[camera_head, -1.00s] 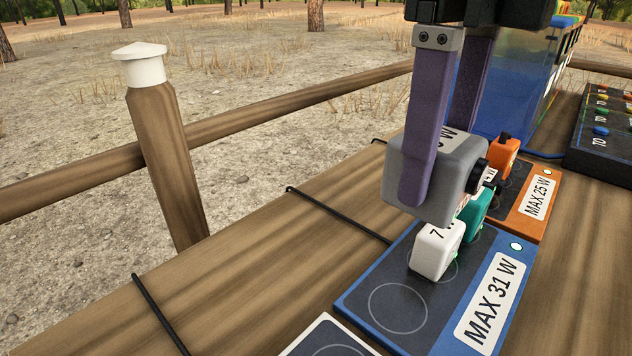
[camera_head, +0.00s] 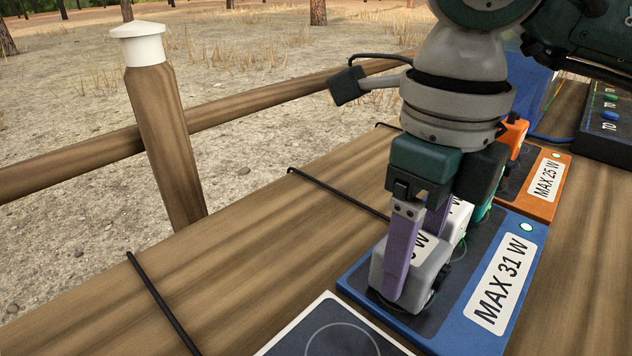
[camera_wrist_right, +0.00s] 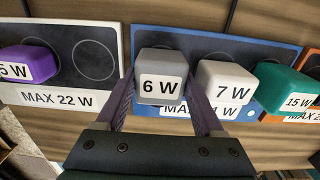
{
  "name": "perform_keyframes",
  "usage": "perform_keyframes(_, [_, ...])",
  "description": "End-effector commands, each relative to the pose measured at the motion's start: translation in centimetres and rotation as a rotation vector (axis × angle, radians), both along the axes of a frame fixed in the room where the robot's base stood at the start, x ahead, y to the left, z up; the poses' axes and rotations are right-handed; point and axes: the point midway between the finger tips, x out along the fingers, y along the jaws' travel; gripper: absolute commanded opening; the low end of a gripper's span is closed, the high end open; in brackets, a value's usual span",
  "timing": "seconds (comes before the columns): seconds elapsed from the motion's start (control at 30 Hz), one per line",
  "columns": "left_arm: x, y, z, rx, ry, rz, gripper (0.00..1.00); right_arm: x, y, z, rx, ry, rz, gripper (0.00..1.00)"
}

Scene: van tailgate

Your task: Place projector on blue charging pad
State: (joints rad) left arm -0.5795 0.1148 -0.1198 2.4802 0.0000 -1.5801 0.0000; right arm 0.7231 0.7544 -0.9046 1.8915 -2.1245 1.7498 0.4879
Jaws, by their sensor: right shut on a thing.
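The projector is a grey block with a dark round lens (camera_head: 402,262). My right gripper (camera_head: 405,292) is shut on it, with a purple finger on either side. The projector is over the front circle of the blue charging pad (camera_head: 448,333), low at its surface; I cannot tell whether it touches. In the right wrist view the projector (camera_wrist_right: 160,68) reads 6 W, and the blue pad (camera_wrist_right: 225,35) lies beneath it. The pad's label reads MAX 31 W. My left gripper is not in view.
A white 7 W block (camera_wrist_right: 222,75) stands close beside the projector on the blue pad, with a teal 15 W block (camera_wrist_right: 285,82) beyond. A white-edged MAX 22 W pad (camera_wrist_right: 112,98) holds a purple block (camera_wrist_right: 28,62). An orange MAX 25 W pad (camera_head: 548,207) lies behind.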

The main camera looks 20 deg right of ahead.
Motion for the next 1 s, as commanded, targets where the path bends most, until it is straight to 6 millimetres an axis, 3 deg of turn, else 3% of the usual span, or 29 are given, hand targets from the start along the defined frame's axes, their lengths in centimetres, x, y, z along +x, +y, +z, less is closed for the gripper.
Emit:
perform_keyframes(0.17, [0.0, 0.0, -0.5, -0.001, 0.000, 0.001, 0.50, 0.0, 0.0, -0.4, 0.000, -0.001, 0.000, 0.00])
perform_keyframes(0.2, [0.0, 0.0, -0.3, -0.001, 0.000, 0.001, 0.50, 0.0, 0.0, -0.3, 0.000, 0.000, 0.000, 0.74])
perform_keyframes(0.27, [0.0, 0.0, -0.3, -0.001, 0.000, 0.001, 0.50, 0.0, 0.0, -0.3, 0.000, 0.000, 0.000, 0.81])
perform_keyframes(0.53, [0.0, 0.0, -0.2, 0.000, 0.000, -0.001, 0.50, 0.0, 0.0, -0.1, 0.000, 0.000, 0.000, 0.82])
perform_keyframes(0.67, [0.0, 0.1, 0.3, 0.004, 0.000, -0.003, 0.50, 0.1, 0.0, 0.9, 0.000, -0.003, 0.001, 0.82])
perform_keyframes(1.0, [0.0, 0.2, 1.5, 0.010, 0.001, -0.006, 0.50, 0.1, 0.0, 8.4, 0.001, -0.006, 0.000, 0.82])
